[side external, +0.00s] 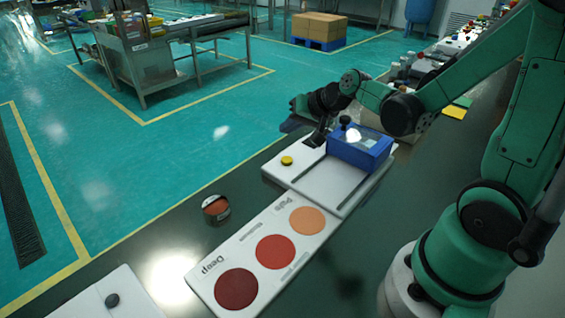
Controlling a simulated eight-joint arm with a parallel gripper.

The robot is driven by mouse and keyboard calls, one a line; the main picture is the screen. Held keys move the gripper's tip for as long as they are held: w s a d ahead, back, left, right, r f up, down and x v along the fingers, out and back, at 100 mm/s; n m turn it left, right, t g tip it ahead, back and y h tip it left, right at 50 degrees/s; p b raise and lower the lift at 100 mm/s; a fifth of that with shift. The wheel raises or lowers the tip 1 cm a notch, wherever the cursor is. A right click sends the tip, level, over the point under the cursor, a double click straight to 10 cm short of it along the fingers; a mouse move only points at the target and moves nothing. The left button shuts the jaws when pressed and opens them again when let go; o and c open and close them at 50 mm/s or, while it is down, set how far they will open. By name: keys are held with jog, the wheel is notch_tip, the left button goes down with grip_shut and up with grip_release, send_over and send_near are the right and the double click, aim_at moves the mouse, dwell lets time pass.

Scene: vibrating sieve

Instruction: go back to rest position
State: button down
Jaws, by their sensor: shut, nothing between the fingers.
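My gripper (317,139) is at the end of my green and black arm. It is shut and empty, small and dark in this view, just left of the blue box of the sieve. The vibrating sieve has a white base (318,192), a blue box (366,150) with a black knob on top, and a yellow button (287,160). I cannot tell whether my fingertips touch the base.
A small round container (215,208) with reddish-brown contents stands left of a white colour board (232,248) with three discs from Deep to Pale. A white panel with a dark knob (112,300) lies at lower left. Various items line the bench at upper right.

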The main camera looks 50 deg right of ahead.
jog(key=s+a+r+n+g+h, duration=0.1)
jog(key=s+a+r+n+g, duration=0.1)
jog(key=s+a+r+n, duration=0.2)
jog(key=s+a+n, duration=0.3)
jog(key=s, duration=0.2)
jog(key=shift+a+r+n, duration=0.15)
jog(key=shift+a+n, duration=0.05)
jog(key=shift+n, duration=0.2)
jog(key=w+d+f+g, duration=0.3)
jog(key=w+d+g, duration=0.3)
jog(key=w+d, duration=0.1)
jog(key=shift+w+d, duration=0.25)
jog(key=shift+w, duration=0.45)
